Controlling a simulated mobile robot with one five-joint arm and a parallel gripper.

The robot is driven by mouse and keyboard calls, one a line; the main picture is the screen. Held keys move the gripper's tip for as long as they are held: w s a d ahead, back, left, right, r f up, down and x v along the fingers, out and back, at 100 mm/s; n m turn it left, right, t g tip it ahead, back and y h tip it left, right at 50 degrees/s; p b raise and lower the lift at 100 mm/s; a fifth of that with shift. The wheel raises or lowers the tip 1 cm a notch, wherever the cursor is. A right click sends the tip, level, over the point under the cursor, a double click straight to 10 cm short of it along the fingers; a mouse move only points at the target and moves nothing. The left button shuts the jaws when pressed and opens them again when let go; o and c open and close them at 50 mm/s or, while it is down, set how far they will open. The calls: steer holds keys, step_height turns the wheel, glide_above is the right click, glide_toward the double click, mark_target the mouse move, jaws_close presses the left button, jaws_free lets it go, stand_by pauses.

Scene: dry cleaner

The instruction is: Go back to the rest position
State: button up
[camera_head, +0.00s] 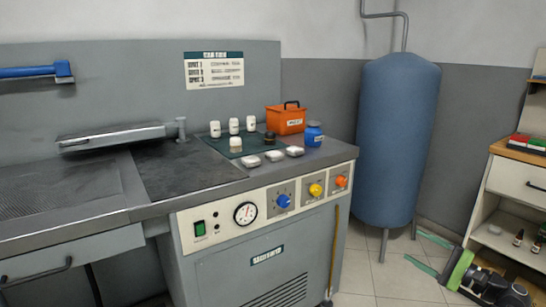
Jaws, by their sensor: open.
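My gripper (414,246) shows at the lower right, with two green fingers spread apart and nothing between them. It is in front of the tiled floor, to the right of the grey machine (265,225) and left of the shelf unit (518,185). My arm (487,284) is partly cut off by the picture's bottom edge. The fingers appear clear of the blue tank (397,140) above them, though their exact distance from it cannot be told.
On the machine's top are a dark green mat (224,146), several small white containers, a blue jar (314,134) and an orange box (287,119). White packets (274,156) lie near the front edge. A wooden stick (333,250) leans at the machine's right front.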

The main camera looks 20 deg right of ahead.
steer(key=w+a+f+n+g+y, duration=0.25)
steer(key=w+a, duration=0.35)
steer(key=a, duration=0.5)
steer(key=w+a+f+n+g+y, duration=0.2)
steer(key=w+a+g, duration=0.3)
steer(key=a, duration=0.6)
steer(key=w+a+f+n+g+y, duration=0.25)
steer(key=w+a, duration=0.35)
steer(key=a, duration=0.4)
steer(key=s+a+f+n+g+h, duration=0.1)
steer(key=a+f+n+g+h, duration=0.1)
steer(key=a+f, duration=0.35)
steer(key=a+f+n+g+h, duration=0.1)
steer(key=a+f+n+g, duration=0.1)
steer(key=a, duration=0.6)
steer(key=s+a+f+n+g+h, duration=0.1)
steer(key=a+f+n+g+h, duration=0.1)
steer(key=a+f, duration=0.35)
steer(key=s+a+f+n+g+h, duration=0.2)
steer(key=a+f+n+h, duration=0.1)
steer(key=a, duration=0.1)
steer(key=s+d+f+n+h, duration=0.1)
steer(key=d+f+n+h, duration=0.2)
steer(key=d+h, duration=0.55)
step_height(320, 180, up, 36)
steer(key=d+y+p, duration=0.1)
steer(key=y+p, duration=0.1)
steer(key=p, duration=3.4)
steer(key=shift+d, duration=0.4)
